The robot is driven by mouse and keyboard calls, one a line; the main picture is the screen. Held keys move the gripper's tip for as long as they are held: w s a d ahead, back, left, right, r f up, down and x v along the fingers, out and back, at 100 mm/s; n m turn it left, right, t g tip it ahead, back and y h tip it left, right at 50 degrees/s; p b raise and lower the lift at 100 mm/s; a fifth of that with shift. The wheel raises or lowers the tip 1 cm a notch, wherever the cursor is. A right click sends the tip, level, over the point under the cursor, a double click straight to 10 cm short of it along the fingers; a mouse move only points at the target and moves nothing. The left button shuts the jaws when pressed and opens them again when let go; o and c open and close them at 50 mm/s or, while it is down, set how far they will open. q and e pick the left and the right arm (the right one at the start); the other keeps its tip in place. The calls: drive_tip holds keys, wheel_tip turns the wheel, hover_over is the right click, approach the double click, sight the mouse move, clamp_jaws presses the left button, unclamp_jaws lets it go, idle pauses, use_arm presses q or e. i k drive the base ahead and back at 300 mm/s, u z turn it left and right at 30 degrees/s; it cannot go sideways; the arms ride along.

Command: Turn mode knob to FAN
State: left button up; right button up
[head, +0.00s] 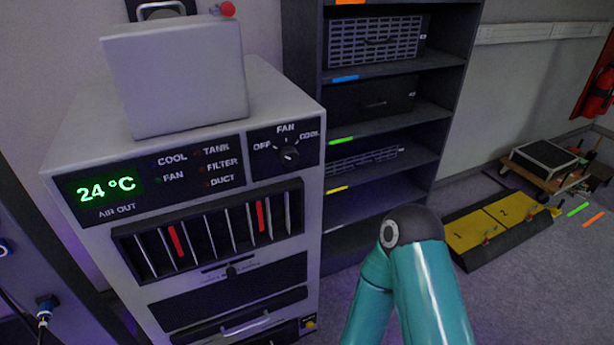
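The mode knob (289,155) is a small dark round knob on a black panel at the upper right of the grey air unit (312,210) in the head view. The labels OFF, FAN and COOL run around it from left over the top to right. It is too small to tell surely which label it points at. Nothing touches it. Neither of my grippers shows in the view. A teal arm of mine with a dark grey joint is in the lower middle, right of the unit and well below the knob.
A display (107,188) reads 24 °C, beside lamps labelled COOL, FAN, TANK, FILTER and DUCT. A vent (210,232) with two red strips lies below. A grey box (175,80) stands on the unit. A dark shelf rack (385,125) is close on the right.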

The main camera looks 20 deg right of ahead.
sight(288, 155)
drive_tip(key=z, duration=0.05)
drive_tip(key=k, duration=1.3)
drive_tip(key=z, duration=1.05)
drive_tip(key=i, duration=1.45)
drive_tip(key=u, duration=0.8)
drive_tip(key=i, duration=0.3)
drive_tip(key=z, duration=0.25)
